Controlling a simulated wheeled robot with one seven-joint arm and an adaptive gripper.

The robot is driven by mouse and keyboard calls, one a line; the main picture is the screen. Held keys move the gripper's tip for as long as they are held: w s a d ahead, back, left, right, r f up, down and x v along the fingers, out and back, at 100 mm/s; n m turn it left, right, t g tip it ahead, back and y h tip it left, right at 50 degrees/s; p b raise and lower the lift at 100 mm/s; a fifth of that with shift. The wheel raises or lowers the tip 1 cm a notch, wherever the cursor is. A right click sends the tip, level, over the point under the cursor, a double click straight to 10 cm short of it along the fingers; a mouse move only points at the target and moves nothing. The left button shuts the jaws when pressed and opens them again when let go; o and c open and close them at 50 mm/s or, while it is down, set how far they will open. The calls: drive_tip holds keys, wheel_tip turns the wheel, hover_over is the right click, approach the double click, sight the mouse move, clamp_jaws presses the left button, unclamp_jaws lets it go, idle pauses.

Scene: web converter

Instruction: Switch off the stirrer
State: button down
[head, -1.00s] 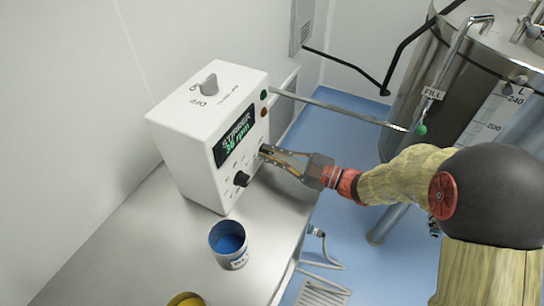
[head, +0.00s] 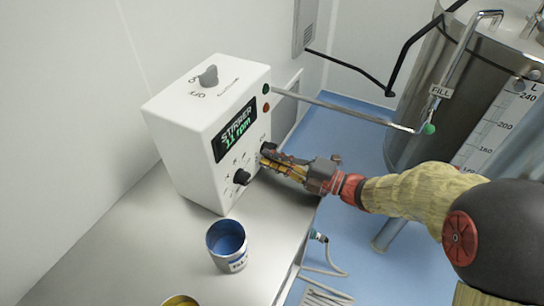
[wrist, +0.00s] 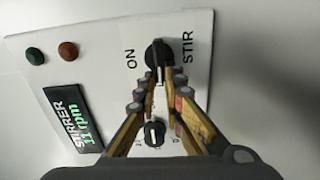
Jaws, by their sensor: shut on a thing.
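The white stirrer box (head: 190,135) stands on the steel bench. Its display (head: 235,130) reads "STIRRER 11 rpm", and it also shows in the wrist view (wrist: 73,120). My gripper (head: 266,153) is at the box's front face, rolled over. In the wrist view its fingers (wrist: 157,82) are closed on the black STIR knob (wrist: 159,52), which sits between the labels ON and STIR. The fingers hide part of the knob and any OFF mark. A second black knob (head: 242,177) with a dial scale is apart from the fingers; it shows between them in the wrist view (wrist: 154,132).
A grey knob (head: 208,75) is on the box top. Green (head: 266,89) and red (head: 266,107) buttons or lamps are on the front. A blue-filled cup (head: 227,245) stands on the bench (head: 130,235). A metal rod (head: 345,108) and a tank (head: 470,110) are at right.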

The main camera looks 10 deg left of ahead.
drive_tip(key=shift+f+n, duration=0.15)
drive_tip(key=shift+n, duration=0.25)
drive_tip(key=c, duration=1.9)
unclamp_jaws()
drive_tip(key=v, duration=1.2)
